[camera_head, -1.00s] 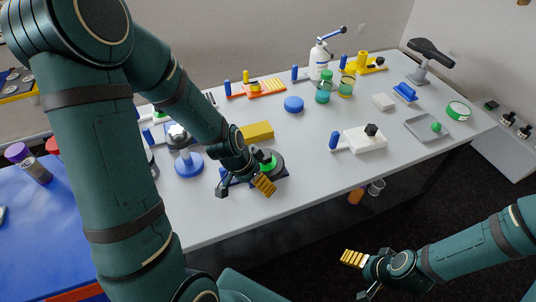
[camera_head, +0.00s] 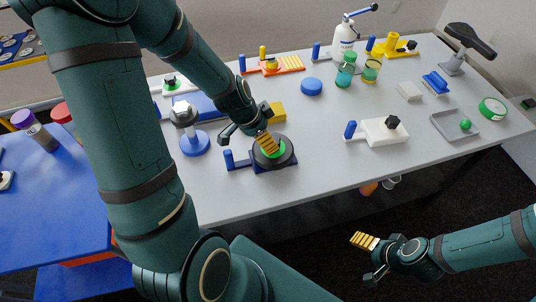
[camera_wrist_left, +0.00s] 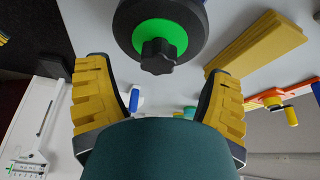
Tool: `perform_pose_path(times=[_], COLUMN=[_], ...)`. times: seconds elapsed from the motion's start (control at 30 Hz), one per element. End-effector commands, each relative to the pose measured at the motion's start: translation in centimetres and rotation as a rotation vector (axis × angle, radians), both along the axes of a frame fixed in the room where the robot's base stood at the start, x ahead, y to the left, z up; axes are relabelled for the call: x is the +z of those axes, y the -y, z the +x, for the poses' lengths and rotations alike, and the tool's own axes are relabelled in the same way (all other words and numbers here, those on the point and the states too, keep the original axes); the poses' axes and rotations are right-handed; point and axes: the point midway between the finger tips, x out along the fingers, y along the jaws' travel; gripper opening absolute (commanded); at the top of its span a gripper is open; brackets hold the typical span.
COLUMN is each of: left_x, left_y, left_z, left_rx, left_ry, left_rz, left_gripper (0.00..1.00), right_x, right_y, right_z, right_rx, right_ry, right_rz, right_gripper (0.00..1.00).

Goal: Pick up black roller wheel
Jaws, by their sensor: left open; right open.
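The black roller wheel (camera_head: 288,158) has a green hub and lies on a dark base with a blue upright handle, near the table's front edge. In the left wrist view the wheel (camera_wrist_left: 196,45) shows at the top, with a black lobed knob at its green centre. My left gripper (camera_head: 248,138) is open just above and behind the wheel, one yellow-padded finger overlapping the hub in the head view. In the left wrist view both its fingers (camera_wrist_left: 160,95) are spread, with nothing between them. My right gripper (camera_head: 367,259) is open and empty in front of the table.
A blue round stand (camera_head: 195,145) with a metal top is left of the wheel. A yellow block (camera_head: 278,112) lies behind it. A white block (camera_head: 380,134) with a black knob sits to the right. The tabletop between the wheel and white block is clear.

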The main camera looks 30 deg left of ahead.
Motion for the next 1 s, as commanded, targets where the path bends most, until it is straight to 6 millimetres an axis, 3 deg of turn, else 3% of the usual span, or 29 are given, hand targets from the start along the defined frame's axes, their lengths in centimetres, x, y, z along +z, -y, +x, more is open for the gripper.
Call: perform_pose_path(times=[0.4,0.73,0.97,1.0], left_x=[-4.4,-4.7,-4.7,-4.7], left_y=[1.2,1.3,1.3,1.3], left_z=[1.9,2.1,2.1,2.1], left_rx=[0.001,0.0,0.0,0.0], left_ry=[-0.002,0.001,0.001,0.001], left_rz=[-0.001,0.0,0.0,0.0], left_gripper=[0.81,0.81,0.01,0.01], right_x=[-1.1,-1.1,-1.2,-1.2], right_y=[-0.1,-0.1,-0.1,-0.1], right_z=[-0.3,-0.4,-0.4,-0.4], right_rx=[0.006,0.008,0.007,0.007], right_ry=[-0.007,-0.009,-0.009,-0.009], right_rz=[0.002,0.002,0.002,0.002], right_gripper=[0.81,0.81,0.81,0.81])
